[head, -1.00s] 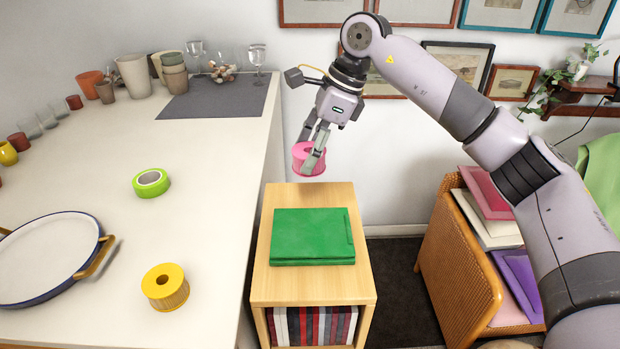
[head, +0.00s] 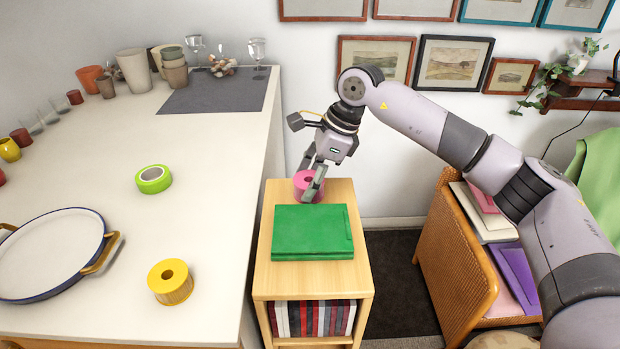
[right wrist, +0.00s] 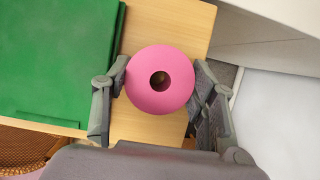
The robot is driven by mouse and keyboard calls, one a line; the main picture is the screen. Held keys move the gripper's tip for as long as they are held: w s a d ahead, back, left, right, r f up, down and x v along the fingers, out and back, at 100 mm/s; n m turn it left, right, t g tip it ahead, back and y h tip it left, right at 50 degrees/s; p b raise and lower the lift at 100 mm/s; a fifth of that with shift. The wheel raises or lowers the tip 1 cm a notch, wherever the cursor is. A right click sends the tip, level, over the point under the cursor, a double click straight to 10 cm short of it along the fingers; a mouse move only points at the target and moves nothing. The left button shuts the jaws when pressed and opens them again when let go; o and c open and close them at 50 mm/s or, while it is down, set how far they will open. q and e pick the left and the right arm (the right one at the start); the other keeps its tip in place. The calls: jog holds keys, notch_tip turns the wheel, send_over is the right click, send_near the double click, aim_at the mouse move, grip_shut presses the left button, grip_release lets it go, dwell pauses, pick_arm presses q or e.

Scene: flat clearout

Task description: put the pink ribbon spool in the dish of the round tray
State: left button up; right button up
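The pink ribbon spool (head: 301,181) is upright at the back of the small wooden stand, behind the green folder. My right gripper (head: 313,180) points down around it, one finger at each side. In the right wrist view the spool (right wrist: 176,95) sits between the fingers, which touch its sides. I cannot tell whether its base touches the wood. The round tray (head: 52,246), white with a dark blue rim and a gold handle, lies on the counter at the left, cut by the picture edge. My left gripper is not in view.
A yellow spool (head: 171,282) and a green tape roll (head: 153,179) are on the counter (head: 215,215) right of the tray. Cups and glasses stand at the back. A wicker chair (head: 450,265) is at the right.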

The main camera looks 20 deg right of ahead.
jog(key=shift+o, duration=0.7)
jog(key=shift+r, duration=0.1)
